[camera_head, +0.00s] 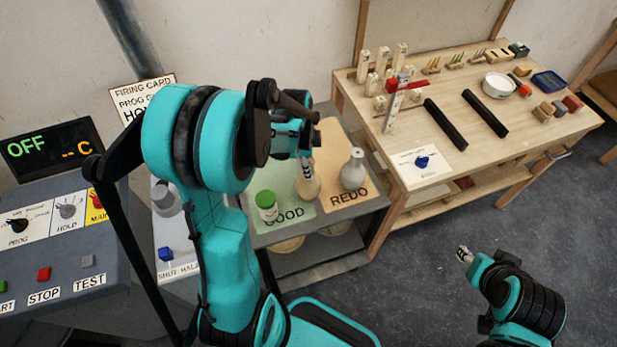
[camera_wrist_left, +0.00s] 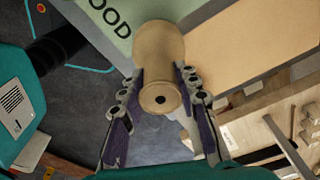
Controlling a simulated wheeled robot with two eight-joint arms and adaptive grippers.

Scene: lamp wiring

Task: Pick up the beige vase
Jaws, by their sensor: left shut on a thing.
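The beige vase (camera_wrist_left: 158,55) is between the two fingers of my left gripper (camera_wrist_left: 158,98) in the left wrist view, its round mouth with a dark hole facing the camera. In the head view the vase (camera_head: 307,184) shows below the left gripper (camera_head: 305,165), over the cart near the border of the GOOD and REDO areas. The left gripper is shut on its neck. I cannot tell whether the vase touches the cart. My right gripper (camera_head: 464,254) is at the lower right over the floor, far from the vase; its fingers are too small to read.
A green-topped white jar (camera_head: 267,206) stands on the green GOOD mat (camera_head: 285,190). A grey-white vase (camera_head: 353,169) stands on the orange REDO mat (camera_head: 330,146), close right of the beige vase. A wooden workbench (camera_head: 440,185) with blocks and black bars is further right.

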